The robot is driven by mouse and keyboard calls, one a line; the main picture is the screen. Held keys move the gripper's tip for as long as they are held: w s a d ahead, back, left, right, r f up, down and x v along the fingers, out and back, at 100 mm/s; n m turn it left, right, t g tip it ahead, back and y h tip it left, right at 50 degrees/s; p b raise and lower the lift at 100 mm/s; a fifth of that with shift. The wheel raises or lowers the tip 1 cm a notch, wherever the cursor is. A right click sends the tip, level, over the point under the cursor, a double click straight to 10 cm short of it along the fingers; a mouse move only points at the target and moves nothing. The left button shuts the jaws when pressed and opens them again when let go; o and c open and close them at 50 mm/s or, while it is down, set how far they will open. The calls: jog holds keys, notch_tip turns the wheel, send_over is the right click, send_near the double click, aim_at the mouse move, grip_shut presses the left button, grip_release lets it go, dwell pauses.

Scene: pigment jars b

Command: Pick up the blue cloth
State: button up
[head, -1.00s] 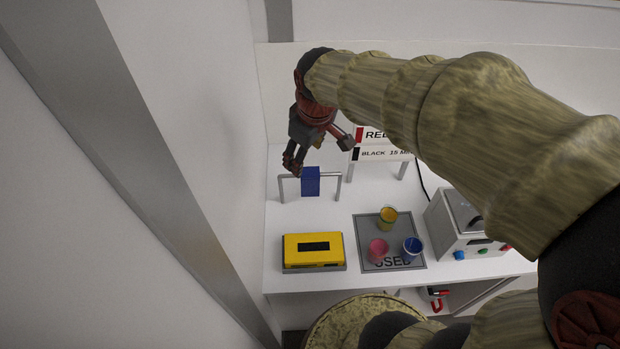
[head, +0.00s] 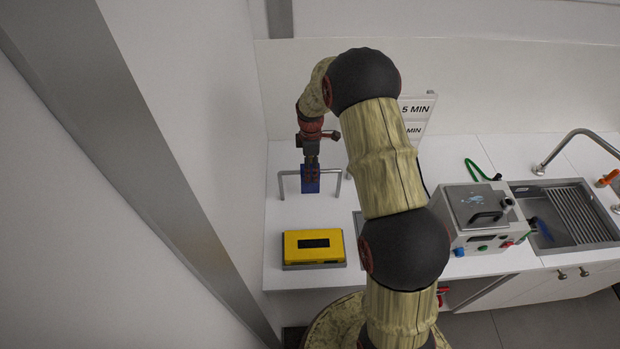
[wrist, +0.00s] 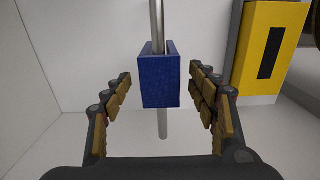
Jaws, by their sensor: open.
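The blue cloth (head: 310,186) hangs folded over a grey metal rail (head: 287,174) at the back left of the white counter. It also shows in the wrist view (wrist: 158,82), draped over the bar near the picture's middle. My gripper (head: 311,166) points down right above the cloth. In the wrist view my gripper (wrist: 160,88) is open, with one padded finger on each side of the cloth and a gap visible on both sides. The cloth's lower part is partly hidden by its own top in the wrist view.
A yellow box (head: 313,245) with a black panel sits in front of the rail; it also shows in the wrist view (wrist: 271,50). A wall stands close on the left. A grey machine (head: 478,212) and a sink (head: 570,215) are to the right. My arm hides the counter's middle.

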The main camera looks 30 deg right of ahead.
notch_tip(320, 180, down, 8)
jog(key=p, duration=0.1)
jog(key=shift+p, duration=0.3)
jog(key=shift+a, duration=0.1)
jog(key=c, duration=0.3)
jog(key=c, duration=0.9)
